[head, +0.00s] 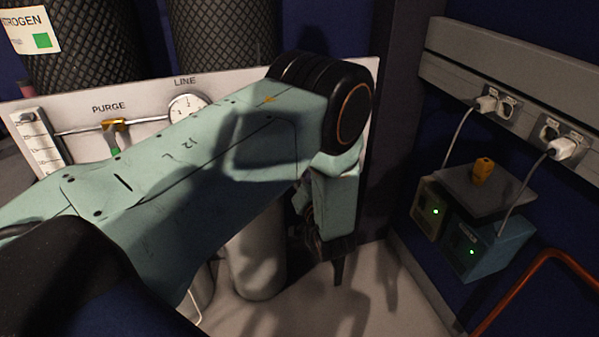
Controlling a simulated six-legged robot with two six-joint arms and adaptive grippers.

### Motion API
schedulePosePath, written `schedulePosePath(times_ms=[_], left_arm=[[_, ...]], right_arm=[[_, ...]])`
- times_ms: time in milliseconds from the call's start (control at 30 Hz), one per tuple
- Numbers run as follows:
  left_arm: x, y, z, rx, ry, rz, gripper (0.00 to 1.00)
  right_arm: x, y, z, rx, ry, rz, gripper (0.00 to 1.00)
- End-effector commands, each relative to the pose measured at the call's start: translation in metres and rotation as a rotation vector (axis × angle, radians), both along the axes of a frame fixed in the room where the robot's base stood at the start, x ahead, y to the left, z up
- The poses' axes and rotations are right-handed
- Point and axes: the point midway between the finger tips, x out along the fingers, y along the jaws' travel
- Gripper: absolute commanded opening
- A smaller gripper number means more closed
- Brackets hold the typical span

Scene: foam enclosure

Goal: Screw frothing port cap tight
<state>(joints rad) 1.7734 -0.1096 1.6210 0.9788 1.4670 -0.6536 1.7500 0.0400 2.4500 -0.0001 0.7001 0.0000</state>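My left arm comes in from the left and crosses the middle of the head view. My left gripper (338,270) points down at its end, dark and partly in shadow. Its fingers overlap in this view, so I cannot tell whether they are open or hold anything. I cannot make out a frothing port or its cap; my arm hides much of the middle. A pale cylinder (258,262) stands behind and left of the gripper, its upper part hidden by my arm. My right gripper is not in view.
A white panel (85,88) with a gauge (188,106) and a brass valve (116,125) stands behind my arm. At right, a grey plate (455,184) with an orange knob (482,170) rests on boxes, below plugged-in cords. A copper-coloured pipe (520,283) bends at lower right.

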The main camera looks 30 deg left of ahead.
Motion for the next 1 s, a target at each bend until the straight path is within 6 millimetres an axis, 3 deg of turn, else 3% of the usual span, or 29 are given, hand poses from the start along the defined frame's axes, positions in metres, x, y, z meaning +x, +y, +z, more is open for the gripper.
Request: schedulePosePath(times_ms=[200, 567, 1000], left_arm=[[0.000, 0.000, 0.000, -0.001, -0.001, 0.000, 0.50], [-0.002, -0.004, 0.000, -0.001, 0.000, -0.001, 0.50], [-0.042, -0.051, 0.001, 0.000, -0.001, -0.003, 0.50]], right_arm=[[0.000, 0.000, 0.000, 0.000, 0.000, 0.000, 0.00], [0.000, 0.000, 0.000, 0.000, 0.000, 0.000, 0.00], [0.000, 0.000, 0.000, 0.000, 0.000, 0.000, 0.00]])
